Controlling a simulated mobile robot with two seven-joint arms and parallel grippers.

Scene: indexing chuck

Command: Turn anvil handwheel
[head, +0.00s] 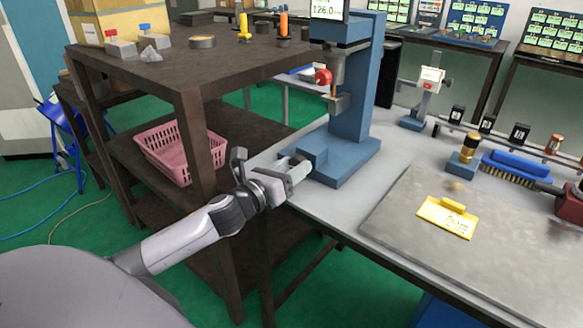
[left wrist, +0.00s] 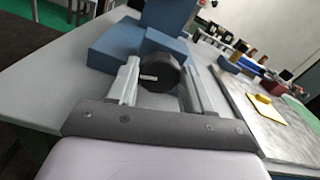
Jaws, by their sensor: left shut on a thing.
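A blue press (head: 357,110) with a readout at its top stands on the grey bench. Its blue base also shows in the left wrist view (left wrist: 112,48). The anvil handwheel (left wrist: 160,73) is a round black knob with a white mark, at the front of the blue base. My left gripper (head: 298,168) reaches in from the left at the bench edge. In the left wrist view its fingers (left wrist: 160,80) lie on either side of the handwheel and are shut on it. In the head view the gripper hides the handwheel. My right gripper is not in view.
A brown shelf unit (head: 190,105) with a pink basket (head: 168,150) stands close to the left of my arm. A grey plate (head: 400,225) with a yellow tag (head: 447,218) lies on the bench at right. A blue brush (head: 512,165) lies behind it.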

